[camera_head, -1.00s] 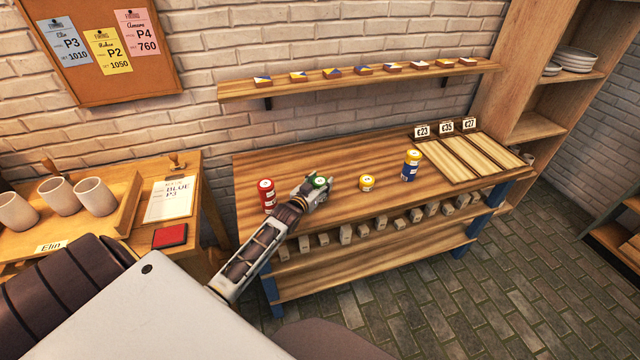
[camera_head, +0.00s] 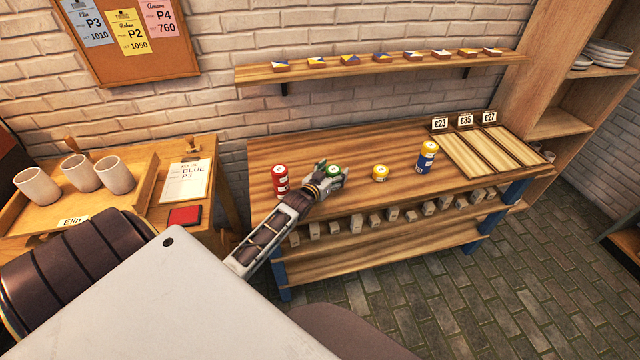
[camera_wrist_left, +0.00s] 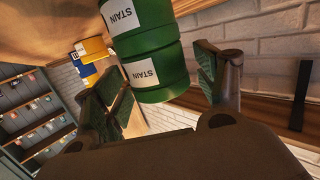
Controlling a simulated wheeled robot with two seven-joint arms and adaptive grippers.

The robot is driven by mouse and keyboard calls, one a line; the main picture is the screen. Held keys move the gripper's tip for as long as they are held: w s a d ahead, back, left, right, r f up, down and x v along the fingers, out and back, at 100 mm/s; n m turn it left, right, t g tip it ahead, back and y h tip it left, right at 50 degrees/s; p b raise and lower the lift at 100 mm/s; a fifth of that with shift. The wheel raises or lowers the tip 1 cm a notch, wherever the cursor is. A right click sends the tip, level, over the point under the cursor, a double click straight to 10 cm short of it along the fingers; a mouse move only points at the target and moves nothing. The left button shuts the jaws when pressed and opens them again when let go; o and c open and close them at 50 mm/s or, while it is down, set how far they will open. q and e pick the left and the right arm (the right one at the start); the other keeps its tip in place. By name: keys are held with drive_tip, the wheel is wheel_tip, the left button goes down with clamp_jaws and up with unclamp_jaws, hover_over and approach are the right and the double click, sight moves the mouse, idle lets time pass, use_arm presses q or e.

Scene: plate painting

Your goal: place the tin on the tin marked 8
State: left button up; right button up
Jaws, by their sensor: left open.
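The green tins (camera_head: 333,170) stand on the wooden bench. In the left wrist view two green tins (camera_wrist_left: 148,45) marked STAIN are stacked end to end. My left gripper (camera_head: 328,176) is at the green tins; in the wrist view its open fingers (camera_wrist_left: 163,78) are on either side of them, with gaps visible. A red stack (camera_head: 280,181) stands left of it. A low yellow tin (camera_head: 380,172) stands to the right, then a yellow tin (camera_head: 428,148) on a blue one (camera_head: 425,164). The numbers are too small to read. My right gripper is out of view.
A slatted tray (camera_head: 483,152) with price cards is at the bench's right end. A wall shelf (camera_head: 385,69) with small painted blocks runs above the bench. A lower shelf (camera_head: 390,232) holds small grey blocks. Bare bench lies between the yellow tins.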

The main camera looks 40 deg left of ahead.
use_arm(q)
drive_tip(key=shift+s+d+r, duration=0.15)
drive_tip(key=shift+s+r, duration=0.15)
drive_tip(key=shift+s, duration=1.6)
drive_tip(key=shift+s+d+r, duration=0.1)
drive_tip(key=shift+s+r, duration=0.2)
drive_tip(key=shift+s, duration=1.6)
drive_tip(key=shift+s+d+r, duration=0.15)
drive_tip(key=shift+s+r, duration=0.15)
drive_tip(key=shift+s, duration=1.6)
